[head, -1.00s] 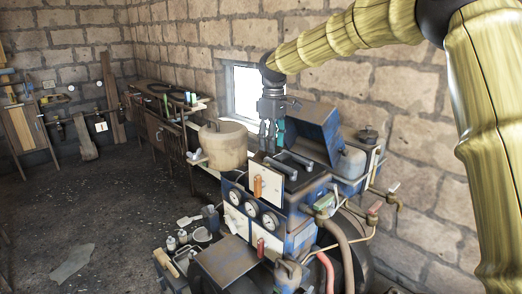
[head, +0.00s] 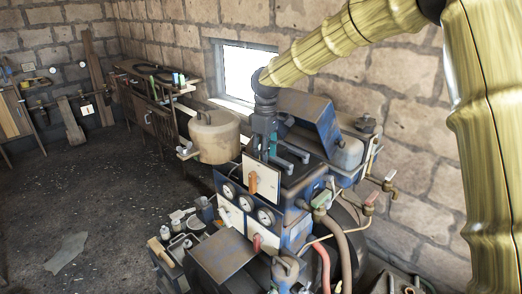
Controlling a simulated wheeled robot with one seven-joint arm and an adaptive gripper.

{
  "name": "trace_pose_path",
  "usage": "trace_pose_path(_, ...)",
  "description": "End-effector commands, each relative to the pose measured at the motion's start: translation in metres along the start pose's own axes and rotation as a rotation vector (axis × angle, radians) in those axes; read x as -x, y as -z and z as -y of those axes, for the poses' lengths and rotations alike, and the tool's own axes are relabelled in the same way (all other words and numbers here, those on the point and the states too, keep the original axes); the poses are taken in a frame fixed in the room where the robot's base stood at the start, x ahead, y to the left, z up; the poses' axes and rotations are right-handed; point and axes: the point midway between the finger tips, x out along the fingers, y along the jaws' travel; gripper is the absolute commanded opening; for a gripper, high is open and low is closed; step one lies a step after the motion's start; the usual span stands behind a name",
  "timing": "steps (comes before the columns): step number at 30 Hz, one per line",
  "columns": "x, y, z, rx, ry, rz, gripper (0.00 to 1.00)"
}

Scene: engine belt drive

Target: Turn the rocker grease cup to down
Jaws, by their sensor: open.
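I cannot single out the rocker grease cup with certainty; it may be small or hidden behind my gripper and the upright plate. The blue engine (head: 300,195) stands in the middle of the head view. My gripper (head: 263,157) is open and points down over the engine's top, close behind the pale upright plate (head: 258,180). The plate partly hides the fingertips, and I cannot tell whether they touch anything. An orange handle (head: 252,184) is on the front of the plate. Dark bars (head: 290,152) lie just right of the gripper.
A raised blue lid (head: 308,112) stands right of the gripper, and a beige tank (head: 215,138) stands left of it. Gauges (head: 247,203), a red hose (head: 321,262) and valves (head: 390,186) crowd the engine's front and right. The floor (head: 110,190) at left is mostly open.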

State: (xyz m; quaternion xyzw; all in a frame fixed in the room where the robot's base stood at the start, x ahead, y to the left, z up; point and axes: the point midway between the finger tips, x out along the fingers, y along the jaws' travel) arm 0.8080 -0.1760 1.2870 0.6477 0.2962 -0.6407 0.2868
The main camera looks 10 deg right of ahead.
Motion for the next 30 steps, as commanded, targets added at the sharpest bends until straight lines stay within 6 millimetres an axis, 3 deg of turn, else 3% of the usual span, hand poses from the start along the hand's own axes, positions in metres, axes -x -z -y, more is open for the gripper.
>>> trace_pose_path(3,-0.018,0.019,-0.020,0.000,0.008,0.008,0.44)
trace_pose_path(7,-0.034,0.031,-0.029,0.003,0.017,0.017,0.44)
trace_pose_path(16,-0.028,0.020,-0.021,0.000,0.008,0.007,0.44)
trace_pose_path(24,-0.026,0.020,-0.021,-0.001,0.008,0.006,0.00)
trace_pose_path(30,-0.031,0.030,-0.026,0.002,0.016,0.010,0.00)
